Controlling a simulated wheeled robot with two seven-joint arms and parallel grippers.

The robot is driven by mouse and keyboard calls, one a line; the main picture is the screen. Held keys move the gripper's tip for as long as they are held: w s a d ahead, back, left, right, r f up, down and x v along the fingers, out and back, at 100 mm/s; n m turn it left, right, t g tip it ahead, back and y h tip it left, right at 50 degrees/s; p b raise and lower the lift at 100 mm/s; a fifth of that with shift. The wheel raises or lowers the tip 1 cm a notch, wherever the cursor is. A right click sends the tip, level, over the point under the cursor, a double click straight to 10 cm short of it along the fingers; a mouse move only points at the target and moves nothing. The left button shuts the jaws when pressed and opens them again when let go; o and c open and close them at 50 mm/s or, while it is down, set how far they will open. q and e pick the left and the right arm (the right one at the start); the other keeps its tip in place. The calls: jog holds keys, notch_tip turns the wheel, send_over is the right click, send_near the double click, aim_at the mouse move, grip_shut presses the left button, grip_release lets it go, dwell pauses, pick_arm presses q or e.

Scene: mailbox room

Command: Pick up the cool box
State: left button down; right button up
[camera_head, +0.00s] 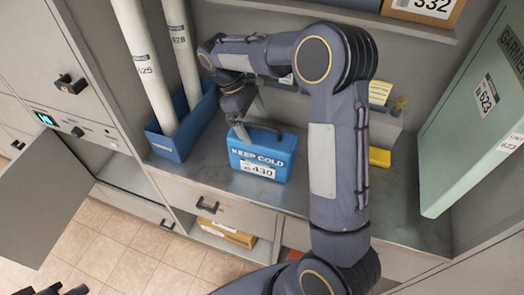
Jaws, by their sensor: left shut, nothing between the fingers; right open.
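My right arm reaches over the counter, and my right gripper (241,132) is open at the top left of the box, close to the handle. I cannot tell whether the fingers touch the box. My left gripper (62,290) shows only partly at the bottom left edge, shut and empty, far from the box.
A blue bin (170,147) holding white tubes (146,65) stands left of the box. A yellow item (379,157) lies to its right, partly beside my arm. A pale green case (470,115) leans at the right. A cabinet door (45,195) hangs open at the left.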

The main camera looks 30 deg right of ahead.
aim_at(262, 148)
jog(key=shift+s+p+x, duration=0.2)
jog(key=shift+p+x, duration=0.1)
jog(key=shift+x, duration=2.1)
jog(key=shift+d+r, duration=0.1)
jog(key=shift+r, duration=0.05)
jog(key=c, duration=2)
jog(key=shift+r, duration=0.1)
